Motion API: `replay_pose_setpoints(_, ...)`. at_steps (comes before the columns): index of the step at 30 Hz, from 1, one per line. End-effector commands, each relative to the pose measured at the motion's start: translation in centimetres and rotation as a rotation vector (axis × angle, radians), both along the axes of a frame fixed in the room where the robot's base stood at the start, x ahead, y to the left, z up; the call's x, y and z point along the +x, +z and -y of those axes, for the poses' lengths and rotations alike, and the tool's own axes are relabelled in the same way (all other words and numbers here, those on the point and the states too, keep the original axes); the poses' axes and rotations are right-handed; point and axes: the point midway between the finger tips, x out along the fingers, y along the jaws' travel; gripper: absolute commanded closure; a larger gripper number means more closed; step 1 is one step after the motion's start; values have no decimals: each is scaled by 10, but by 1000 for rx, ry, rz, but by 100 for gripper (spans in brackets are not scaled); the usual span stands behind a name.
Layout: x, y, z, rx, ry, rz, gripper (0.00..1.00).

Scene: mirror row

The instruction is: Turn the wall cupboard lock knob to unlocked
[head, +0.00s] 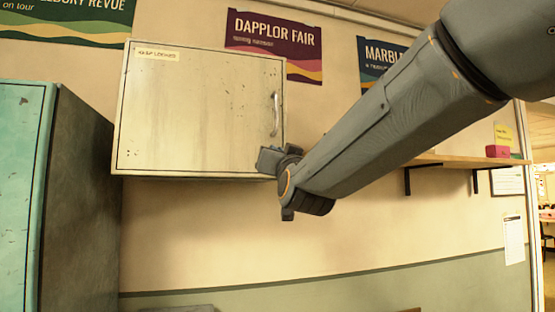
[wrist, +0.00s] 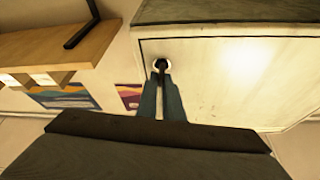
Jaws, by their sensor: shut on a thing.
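The pale, scuffed wall cupboard (head: 200,105) hangs at the centre left of the head view, its door closed. It also shows in the wrist view (wrist: 235,75). The lock knob (wrist: 161,63) is a small round part near the door's edge in the wrist view; in the head view my gripper hides it. My gripper (head: 268,160) is at the cupboard's lower right corner. In the wrist view, its two fingers (wrist: 161,75) are close together and shut on the knob. The knob's turn position cannot be made out.
A vertical handle (head: 275,115) is on the door's right side, above my gripper. A teal cabinet (head: 22,190) stands at the left. A wooden shelf (head: 455,160) with a red box (head: 497,151) is at the right. The wall below the cupboard is clear.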

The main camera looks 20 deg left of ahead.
Motion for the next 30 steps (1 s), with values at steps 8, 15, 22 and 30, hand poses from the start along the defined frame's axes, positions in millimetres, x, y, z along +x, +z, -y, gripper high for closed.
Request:
replay_pose_setpoints(8, 0, -1, -1, 221, 3, -135, 100)
replay_pose_setpoints(15, 0, 0, 1, 416, 1, -255, 100)
replay_pose_setpoints(22, 0, 1, 1, 601, 2, -368, 100)
replay_pose_setpoints(30, 1, 0, 2, 818, 1, -501, 100)
